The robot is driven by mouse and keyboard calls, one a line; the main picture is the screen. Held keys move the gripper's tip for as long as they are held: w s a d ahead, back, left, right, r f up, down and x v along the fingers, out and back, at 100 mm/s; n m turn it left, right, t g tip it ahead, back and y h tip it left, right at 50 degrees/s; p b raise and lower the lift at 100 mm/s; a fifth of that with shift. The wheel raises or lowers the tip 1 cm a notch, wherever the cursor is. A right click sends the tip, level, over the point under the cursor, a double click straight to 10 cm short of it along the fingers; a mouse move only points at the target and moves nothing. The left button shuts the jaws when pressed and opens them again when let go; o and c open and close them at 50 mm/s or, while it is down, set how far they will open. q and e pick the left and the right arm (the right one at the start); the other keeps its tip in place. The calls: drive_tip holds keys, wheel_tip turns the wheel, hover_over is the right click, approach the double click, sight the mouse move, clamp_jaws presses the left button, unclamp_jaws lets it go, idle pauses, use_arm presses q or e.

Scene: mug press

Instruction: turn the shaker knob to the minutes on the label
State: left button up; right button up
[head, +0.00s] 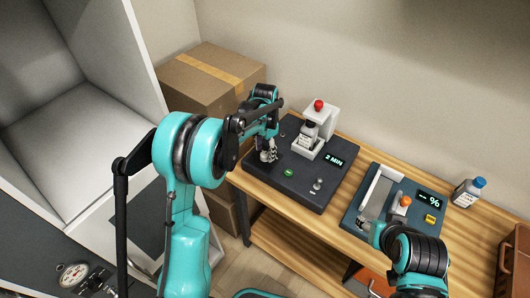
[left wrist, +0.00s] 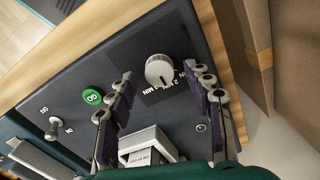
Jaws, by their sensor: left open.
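The shaker (head: 312,190) is a dark box on the bench, with its display (head: 334,159) reading "2 MIN". Its round pale knob (left wrist: 159,70) shows in the left wrist view, with minute markings beside it and a dark line pointing towards them. My left gripper (head: 267,155) hangs over the shaker's left part and hides the knob in the head view. In the left wrist view, its open fingers (left wrist: 158,76) flank the knob; contact is unclear. A labelled bottle (head: 309,132) stands in the white holder (head: 322,118); its label is too small to read.
A green GO button (head: 289,173) and a small switch (head: 317,184) are on the shaker. Right of it is another device (head: 404,190) with a "%" display. A blue-capped bottle (head: 468,192) and cardboard box (head: 210,78) stand nearby.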

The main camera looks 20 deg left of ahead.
sight(265, 155)
use_arm(q)
wheel_tip(265, 155, up, 11)
drive_tip(key=shift+f, duration=0.15)
drive_tip(key=shift+s, duration=0.1)
idle(0.4)
drive_tip(key=s+r+n+t, duration=0.3)
drive_tip(key=s+r, duration=0.3)
drive_tip(key=s, duration=0.7)
drive_tip(key=s+f+n+t, duration=0.2)
drive_tip(key=s, duration=0.4)
drive_tip(key=s+f+n+t, duration=0.2)
drive_tip(key=s, duration=0.5)
drive_tip(key=shift+a+f, duration=0.15)
drive_tip(key=shift+f, duration=0.15)
